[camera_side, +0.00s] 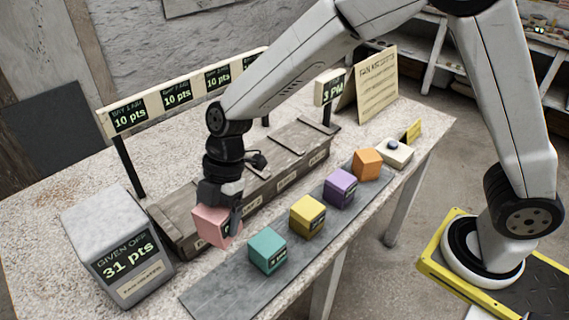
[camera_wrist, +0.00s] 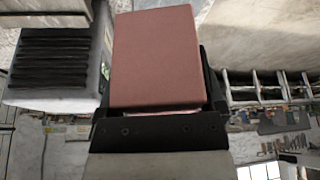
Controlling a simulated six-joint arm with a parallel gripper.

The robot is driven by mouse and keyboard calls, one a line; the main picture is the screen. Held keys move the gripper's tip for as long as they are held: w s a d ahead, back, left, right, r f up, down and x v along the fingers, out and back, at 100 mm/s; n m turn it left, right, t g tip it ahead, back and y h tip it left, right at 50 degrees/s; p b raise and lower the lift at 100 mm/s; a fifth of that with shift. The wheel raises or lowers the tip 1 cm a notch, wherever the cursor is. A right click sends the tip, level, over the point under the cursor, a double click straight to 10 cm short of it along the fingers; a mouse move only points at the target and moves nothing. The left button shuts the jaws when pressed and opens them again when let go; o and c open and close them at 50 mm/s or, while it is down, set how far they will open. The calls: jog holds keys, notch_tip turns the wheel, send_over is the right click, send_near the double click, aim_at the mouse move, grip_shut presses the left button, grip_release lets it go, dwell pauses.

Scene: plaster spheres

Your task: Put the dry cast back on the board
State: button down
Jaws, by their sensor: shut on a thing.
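My gripper (camera_side: 224,212) is shut on a pink cube-shaped cast (camera_side: 212,228), pointing down. The cast also fills the middle of the wrist view (camera_wrist: 155,60), between the dark fingers. In the side view it is near the left end of the long grey board (camera_side: 212,292), in front of the wooden box. I cannot tell its height or whether it touches anything. On the board stand a teal cast (camera_side: 267,250), a yellow cast (camera_side: 307,216), a purple cast (camera_side: 341,188) and an orange cast (camera_side: 367,164), in a row with dark labels on some.
A long wooden box (camera_side: 290,172) with lids lies behind the board, under a sign bar (camera_side: 178,94) reading 10 pts per bay. A grey box (camera_side: 115,240) reading 31 pts stands at left. A small white device (camera_side: 397,153) stands past the orange cast. The board's left end is bare.

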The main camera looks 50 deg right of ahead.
jog(key=s+a+f+n+g, duration=0.1)
jog(key=s+a+f+n, duration=0.2)
jog(key=f, duration=0.4)
jog(key=shift+s+a+h, duration=0.3)
jog(key=shift+s+a, duration=0.15)
jog(key=shift+a, duration=0.8)
jog(key=shift+f, duration=0.3)
jog(key=shift+f, duration=2.6)
jog(key=shift+f, duration=0.65)
grip_release()
jog(key=shift+f, duration=0.1)
jog(key=shift+r, duration=2)
